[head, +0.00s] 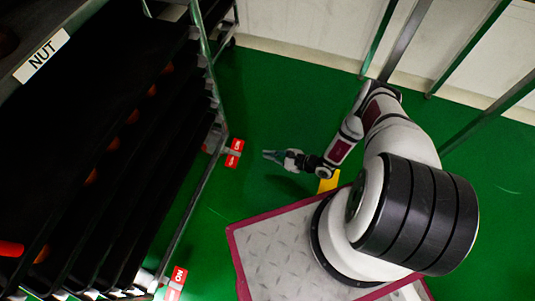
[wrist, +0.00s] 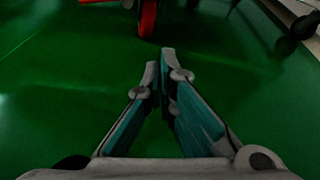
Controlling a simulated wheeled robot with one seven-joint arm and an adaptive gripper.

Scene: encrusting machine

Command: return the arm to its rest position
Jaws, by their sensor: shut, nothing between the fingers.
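My gripper (head: 272,156) shows in the head view at the end of my bent arm, out over the green floor and pointing left toward the rack. In the wrist view my gripper (wrist: 159,68) has its two teal-sided fingers brought together at the tips, with nothing between them. My arm rises from my base at the lower right of the head view and folds down to the gripper. The gripper touches nothing that I can see.
A tall rack (head: 205,50) with dark trays and a "NUT" label (head: 41,56) fills the left. Red-and-white tags (head: 233,153) show along its side. Green floor (head: 275,95) is clear around the gripper. Metal posts (head: 405,40) stand before the pale wall. A red wheel (wrist: 147,18) shows ahead in the wrist view.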

